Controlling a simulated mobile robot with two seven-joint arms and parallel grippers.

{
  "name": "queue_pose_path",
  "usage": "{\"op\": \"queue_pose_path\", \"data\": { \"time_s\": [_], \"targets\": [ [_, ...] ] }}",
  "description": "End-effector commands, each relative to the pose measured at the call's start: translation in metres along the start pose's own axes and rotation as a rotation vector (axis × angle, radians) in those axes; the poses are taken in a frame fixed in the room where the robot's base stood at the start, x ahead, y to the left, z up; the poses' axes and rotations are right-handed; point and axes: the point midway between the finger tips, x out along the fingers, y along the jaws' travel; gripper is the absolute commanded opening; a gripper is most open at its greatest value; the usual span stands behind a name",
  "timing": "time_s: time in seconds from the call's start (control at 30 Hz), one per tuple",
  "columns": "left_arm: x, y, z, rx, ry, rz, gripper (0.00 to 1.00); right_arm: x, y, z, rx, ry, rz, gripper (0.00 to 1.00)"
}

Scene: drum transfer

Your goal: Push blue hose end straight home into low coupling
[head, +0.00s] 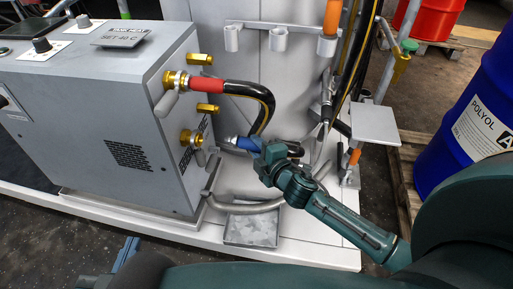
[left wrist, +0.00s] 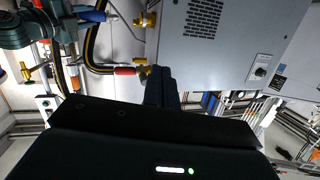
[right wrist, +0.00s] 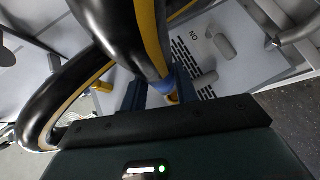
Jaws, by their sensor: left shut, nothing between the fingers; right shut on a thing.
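The blue hose end (head: 246,144) is on a black hose with a yellow stripe. My right gripper (head: 264,154) is shut on it, just right of the low coupling. The low coupling (head: 190,138) is brass, with a grey lever, on the side of the grey machine. In the left wrist view, the blue hose end (left wrist: 93,16) points at the low coupling (left wrist: 148,20), with a gap between them. In the right wrist view the hose (right wrist: 125,35) hides much of the grip. My left gripper (left wrist: 160,88) is shut and empty; it also shows at the lower left of the head view (head: 127,250).
A red hose end (head: 207,85) sits on the upper coupling (head: 175,80). Brass stubs (head: 207,109) stick out nearby. A grey tray (head: 252,228) and a grey bent pipe (head: 245,207) are below. A blue drum (head: 480,125) stands at the right.

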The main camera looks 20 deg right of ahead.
Motion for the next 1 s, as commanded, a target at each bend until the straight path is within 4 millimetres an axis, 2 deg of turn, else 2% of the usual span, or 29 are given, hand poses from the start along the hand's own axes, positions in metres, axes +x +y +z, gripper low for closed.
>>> {"op": "queue_pose_path", "data": {
  "time_s": [0.27, 0.9, 1.0],
  "targets": [
    [0.0, 0.0, 0.001, -0.002, -0.01, 0.0, 0.0, 0.001, -0.008, -0.006, -0.035, 0.047, 0.026, 0.0],
    [0.002, 0.002, 0.0, 0.016, 0.062, -0.004, 0.0, 0.036, -0.008, -0.048, -0.032, 0.046, 0.026, 0.0],
    [0.003, 0.001, -0.002, 0.026, 0.068, 0.0, 0.0, 0.034, -0.008, -0.046, -0.032, 0.045, 0.025, 0.0]
  ]
}}
